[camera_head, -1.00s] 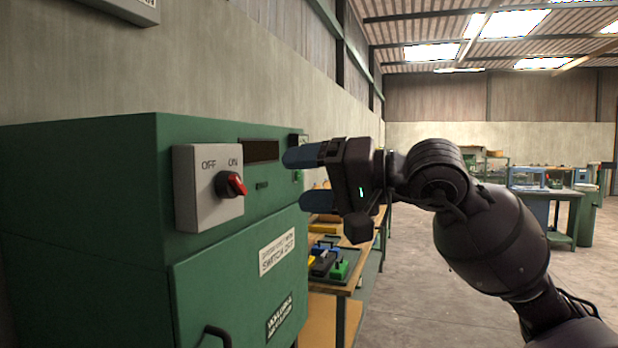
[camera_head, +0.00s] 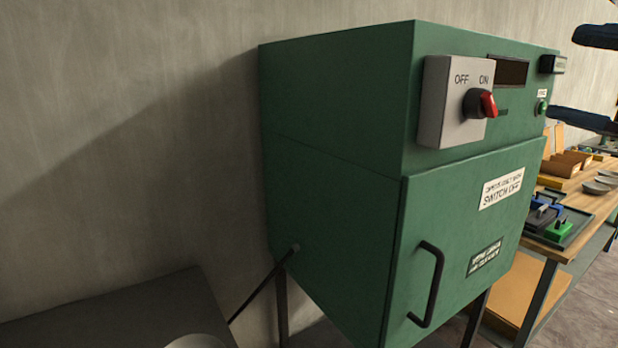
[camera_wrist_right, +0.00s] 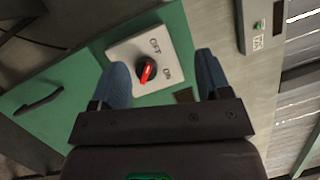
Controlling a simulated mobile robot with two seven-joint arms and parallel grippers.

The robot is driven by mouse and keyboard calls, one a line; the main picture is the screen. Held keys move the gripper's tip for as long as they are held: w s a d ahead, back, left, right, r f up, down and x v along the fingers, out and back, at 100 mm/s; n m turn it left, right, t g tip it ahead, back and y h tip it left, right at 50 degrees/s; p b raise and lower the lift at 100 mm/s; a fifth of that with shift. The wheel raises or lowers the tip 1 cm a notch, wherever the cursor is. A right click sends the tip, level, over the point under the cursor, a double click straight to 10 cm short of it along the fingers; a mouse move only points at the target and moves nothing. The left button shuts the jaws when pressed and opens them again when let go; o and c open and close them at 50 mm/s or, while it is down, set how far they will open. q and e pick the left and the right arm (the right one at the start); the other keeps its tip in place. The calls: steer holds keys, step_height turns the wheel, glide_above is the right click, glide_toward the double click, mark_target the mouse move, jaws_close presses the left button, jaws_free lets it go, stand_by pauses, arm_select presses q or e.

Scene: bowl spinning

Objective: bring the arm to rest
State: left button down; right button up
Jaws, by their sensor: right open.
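My right gripper (camera_head: 590,80) is at the right edge of the head view, partly cut off, with its two blue fingers apart and empty. It also shows in the right wrist view (camera_wrist_right: 160,78), fingers spread, facing the switch box. The red rotary knob (camera_head: 487,104) sits on the grey switch box (camera_head: 440,105) and points toward ON. The knob shows between the fingers in the wrist view (camera_wrist_right: 147,70), with no contact visible. My left gripper is not in view.
The green cabinet (camera_head: 335,150) stands against the wall, with a black door handle (camera_head: 430,285). A wooden workbench (camera_head: 575,185) with trays and coloured blocks (camera_head: 545,215) stands to its right. A dark surface (camera_head: 120,310) is at lower left.

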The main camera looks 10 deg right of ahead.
steer(key=w+d+f+n+t+h, duration=0.35)
steer(key=f+n, duration=0.35)
steer(key=n, duration=0.5)
steer(key=w+d+f+n+t+h, duration=0.2)
steer(key=w+d+f+n, duration=0.3)
steer(key=n, duration=0.6)
steer(key=w+d+f+n+t+h, duration=0.1)
steer(key=d+f+n+t+h, duration=0.2)
steer(key=f+n, duration=0.7)
step_height(320, 180, down, 18)
steer(key=m+g+h, duration=0.5)
steer(key=m+h, duration=0.1)
steer(key=m, duration=0.5)
steer(key=s+a+f+m+g, duration=0.2)
steer(key=s+f, duration=0.1)
steer(key=f, duration=0.4)
steer(key=s+a+f+m+g, duration=0.1)
steer(key=s+a+f+m, duration=0.2)
steer(key=f, duration=0.4)
steer(key=s+a+f+m+g+y, duration=0.2)
steer(key=s+a+f+m+g, duration=0.1)
steer(key=s+a+f, duration=0.9)
steer(key=shift+s+f+m+g, duration=0.25)
steer(key=shift+f+m+g, duration=0.2)
steer(key=shift+g, duration=0.2)
steer(key=shift+a, duration=0.15)
